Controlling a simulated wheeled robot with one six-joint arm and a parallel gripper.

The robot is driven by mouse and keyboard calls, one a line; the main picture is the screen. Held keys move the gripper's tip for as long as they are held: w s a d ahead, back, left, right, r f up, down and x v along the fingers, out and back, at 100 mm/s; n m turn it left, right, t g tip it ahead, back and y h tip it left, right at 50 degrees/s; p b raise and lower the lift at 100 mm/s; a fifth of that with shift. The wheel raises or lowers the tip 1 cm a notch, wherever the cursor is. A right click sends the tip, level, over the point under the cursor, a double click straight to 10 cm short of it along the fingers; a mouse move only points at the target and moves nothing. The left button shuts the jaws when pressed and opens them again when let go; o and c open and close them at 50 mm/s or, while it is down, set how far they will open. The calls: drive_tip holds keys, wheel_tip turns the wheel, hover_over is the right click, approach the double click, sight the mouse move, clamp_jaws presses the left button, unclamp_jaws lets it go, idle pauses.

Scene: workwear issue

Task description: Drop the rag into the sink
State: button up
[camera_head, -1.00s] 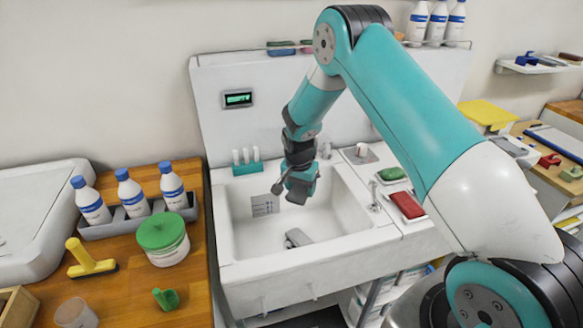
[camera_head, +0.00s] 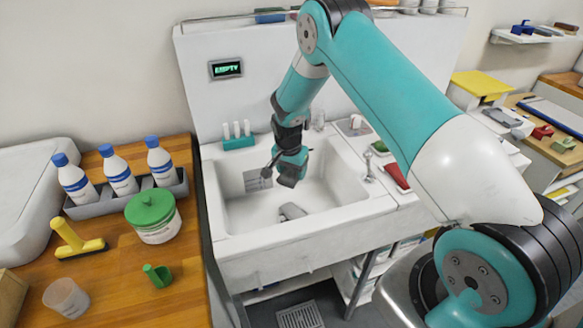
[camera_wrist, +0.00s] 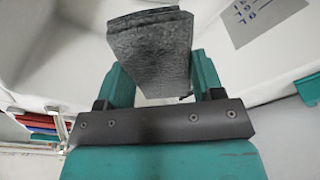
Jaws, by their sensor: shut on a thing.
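The rag is a dark grey, folded, rough-textured piece that stands between my gripper's two teal fingers in the wrist view (camera_wrist: 150,50). My gripper (camera_head: 290,168) is shut on it and hangs over the white sink (camera_head: 235,245). In the head view the rag (camera_head: 287,181) shows as a dark patch under the fingers, above the basin floor and apart from it. A grey object (camera_head: 292,211) lies on the basin floor below; I cannot tell what it is.
A lit display (camera_head: 227,69) on the splashback reads EMPTY. A printed label (camera_head: 257,181) is on the basin's inner wall. Left of the sink, a wooden counter (camera_head: 190,285) holds bottles, a green-lidded tub (camera_head: 154,216) and a yellow squeegee (camera_head: 75,240). A tap (camera_head: 369,165) stands at right.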

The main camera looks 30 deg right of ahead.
sight(288, 177)
drive_tip(key=o, duration=1)
drive_tip(key=shift+r, duration=0.15)
drive_tip(key=r+b, duration=0.1)
drive_tip(key=r, duration=0.4)
drive_tip(key=s+a+r+b, duration=0.1)
drive_tip(key=r+b, duration=0.1)
drive_tip(key=r, duration=0.4)
drive_tip(key=a+r+b, duration=0.1)
drive_tip(key=r, duration=0.5)
drive_tip(key=shift+s+a+b, duration=0.1)
drive_tip(key=shift+s+b, duration=0.1)
drive_tip(key=shift+b, duration=0.1)
drive_tip(key=shift+s, duration=0.1)
